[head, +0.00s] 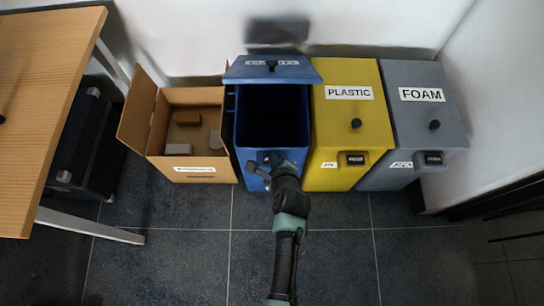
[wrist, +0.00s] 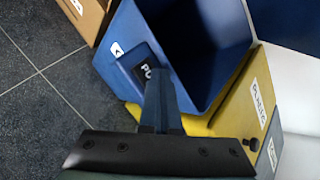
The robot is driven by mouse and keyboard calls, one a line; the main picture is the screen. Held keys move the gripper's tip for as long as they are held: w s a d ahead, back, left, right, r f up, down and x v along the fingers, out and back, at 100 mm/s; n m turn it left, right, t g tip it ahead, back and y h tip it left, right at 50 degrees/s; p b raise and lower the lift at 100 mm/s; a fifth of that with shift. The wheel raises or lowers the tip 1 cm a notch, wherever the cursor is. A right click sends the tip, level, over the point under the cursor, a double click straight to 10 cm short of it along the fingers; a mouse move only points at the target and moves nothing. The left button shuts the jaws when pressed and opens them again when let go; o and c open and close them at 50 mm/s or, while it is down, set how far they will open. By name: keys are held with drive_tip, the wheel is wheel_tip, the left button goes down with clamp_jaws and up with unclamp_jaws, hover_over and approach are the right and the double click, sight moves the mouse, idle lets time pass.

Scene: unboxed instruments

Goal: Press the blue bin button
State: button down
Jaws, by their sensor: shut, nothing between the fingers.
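The blue bin (head: 239,133) stands between a cardboard box and the yellow bin. Its lid (head: 290,73) is raised and its dark inside is open to view. My gripper (head: 262,168) is at the bin's upper front, its fingers shut and empty. In the wrist view the shut fingers (wrist: 158,76) reach to a dark lettered panel (wrist: 143,68) on the front of the blue bin (wrist: 118,32). The fingers cover part of this panel. The button itself is hidden, and I cannot tell whether the fingertips touch it.
The yellow PLASTIC bin (head: 335,133) and grey FOAM bin (head: 405,128) stand closed at the right. The open cardboard box (head: 195,160) holds a few blocks. A wooden table (head: 45,75) is at the left, with a black case (head: 85,150) beneath. The tiled floor in front is clear.

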drive_tip(key=shift+r+p, duration=0.75)
wheel_tip(320, 180, up, 5)
drive_tip(key=p, duration=0.5)
drive_tip(key=shift+p, duration=0.35)
idle(0.3)
